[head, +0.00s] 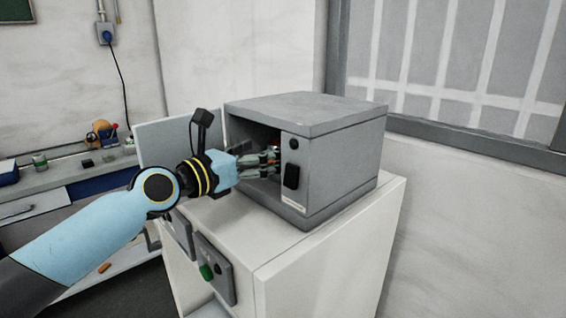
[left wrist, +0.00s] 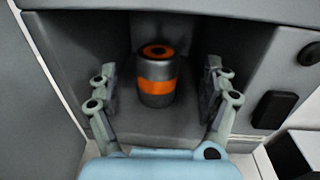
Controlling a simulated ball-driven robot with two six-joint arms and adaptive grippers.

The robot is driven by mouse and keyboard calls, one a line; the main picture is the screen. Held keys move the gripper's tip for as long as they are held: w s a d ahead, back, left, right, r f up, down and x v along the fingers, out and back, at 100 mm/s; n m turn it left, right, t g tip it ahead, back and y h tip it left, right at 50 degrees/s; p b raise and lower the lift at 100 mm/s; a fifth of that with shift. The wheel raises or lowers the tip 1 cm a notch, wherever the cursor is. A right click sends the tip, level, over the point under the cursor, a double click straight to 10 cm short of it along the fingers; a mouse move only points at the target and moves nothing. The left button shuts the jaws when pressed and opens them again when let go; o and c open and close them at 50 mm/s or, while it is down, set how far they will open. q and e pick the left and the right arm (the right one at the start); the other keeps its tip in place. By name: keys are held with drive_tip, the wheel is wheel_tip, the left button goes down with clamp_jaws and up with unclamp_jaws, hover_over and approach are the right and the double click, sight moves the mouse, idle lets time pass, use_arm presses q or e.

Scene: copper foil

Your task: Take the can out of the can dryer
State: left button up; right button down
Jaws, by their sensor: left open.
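The can dryer (head: 340,150) is a grey box on a white cabinet, its door (head: 165,140) swung open to the left. In the left wrist view, the can (left wrist: 157,98) stands upright inside on the dryer's floor, dark grey with an orange band and an orange ring on top. My left gripper (head: 268,162) reaches into the opening; in the left wrist view its open fingers (left wrist: 158,88) spread on either side of the can, with a gap on both sides. In the head view the can is mostly hidden by the gripper and the dryer's front. My right gripper is not in view.
The white cabinet (head: 310,255) under the dryer has a control box with a green button (head: 207,272) on its front. A workbench (head: 55,180) with small items stands at the left. The dryer's side walls and the open door closely flank the gripper.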

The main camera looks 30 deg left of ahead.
use_arm(q)
drive_tip(key=b+x, duration=0.1)
drive_tip(key=x, duration=0.5)
drive_tip(key=shift+w+a+f, duration=0.1)
drive_tip(key=shift+w+f, duration=0.05)
drive_tip(key=shift+c, duration=0.3)
drive_tip(key=c, duration=1.4)
